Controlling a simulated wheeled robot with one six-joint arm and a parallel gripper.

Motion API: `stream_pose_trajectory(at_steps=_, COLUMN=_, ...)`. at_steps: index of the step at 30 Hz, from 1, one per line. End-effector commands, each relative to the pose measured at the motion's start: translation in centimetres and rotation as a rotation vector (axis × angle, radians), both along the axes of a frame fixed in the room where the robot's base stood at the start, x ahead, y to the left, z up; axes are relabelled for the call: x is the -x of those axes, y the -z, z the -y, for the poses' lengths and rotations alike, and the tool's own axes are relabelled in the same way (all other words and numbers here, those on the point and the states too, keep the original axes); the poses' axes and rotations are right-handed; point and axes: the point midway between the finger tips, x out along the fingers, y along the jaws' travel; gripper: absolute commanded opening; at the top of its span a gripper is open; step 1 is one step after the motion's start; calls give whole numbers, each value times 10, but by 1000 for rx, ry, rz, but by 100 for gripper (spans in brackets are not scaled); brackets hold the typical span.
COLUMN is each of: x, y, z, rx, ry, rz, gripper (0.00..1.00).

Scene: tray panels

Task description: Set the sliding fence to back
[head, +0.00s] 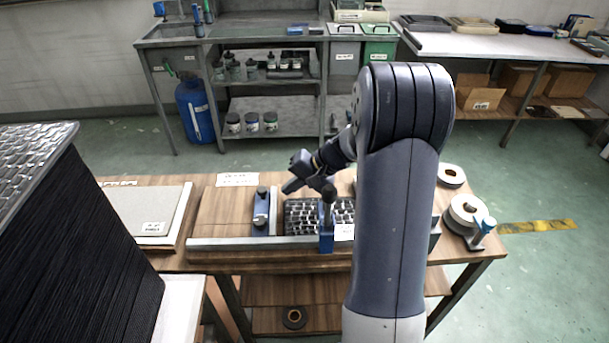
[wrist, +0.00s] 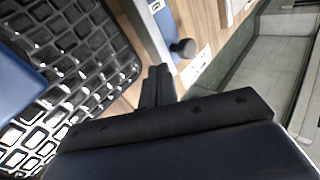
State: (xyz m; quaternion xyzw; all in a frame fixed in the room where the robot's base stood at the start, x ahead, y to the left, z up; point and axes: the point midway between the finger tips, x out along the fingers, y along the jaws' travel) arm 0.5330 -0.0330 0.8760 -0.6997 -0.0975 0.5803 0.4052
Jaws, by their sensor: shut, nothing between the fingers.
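A blue-and-metal bar with dark knobs (head: 262,212), which looks like the sliding fence, stands crosswise on the wooden board (head: 222,212). A dark knob (wrist: 183,48) and a metal strip (wrist: 143,32) show past my fingers in the wrist view. A black grid-like tray panel (head: 300,216) lies right of the bar; it also fills the left of the wrist view (wrist: 62,50). A blue block with a black knob (head: 326,240) stands at the front metal rail (head: 225,243). My gripper (head: 290,186) is shut and empty, above the panel's back left side; it also shows in the wrist view (wrist: 158,85).
My arm hides the right part of the bench. A grey sheet on a board (head: 150,208) lies at left, beside a tall dark stack (head: 90,240). Tape rolls (head: 466,210) sit at right. A white label (head: 237,180) lies at the bench's back edge.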

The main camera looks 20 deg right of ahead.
Motion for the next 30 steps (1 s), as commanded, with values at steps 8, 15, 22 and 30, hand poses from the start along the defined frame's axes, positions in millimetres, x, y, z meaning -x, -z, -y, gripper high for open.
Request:
stream_pose_trajectory(at_steps=8, x=-15, y=2, z=-29, rx=0, ry=-2, rz=2, gripper=0)
stream_pose_trajectory(at_steps=15, x=-17, y=3, z=-32, rx=0, ry=1, rz=2, gripper=0)
stream_pose_trajectory(at_steps=22, x=-18, y=3, z=-35, rx=0, ry=-1, rz=2, gripper=0)
stream_pose_trajectory(at_steps=30, x=-35, y=6, z=-90, rx=1, ry=-8, rz=3, gripper=0)
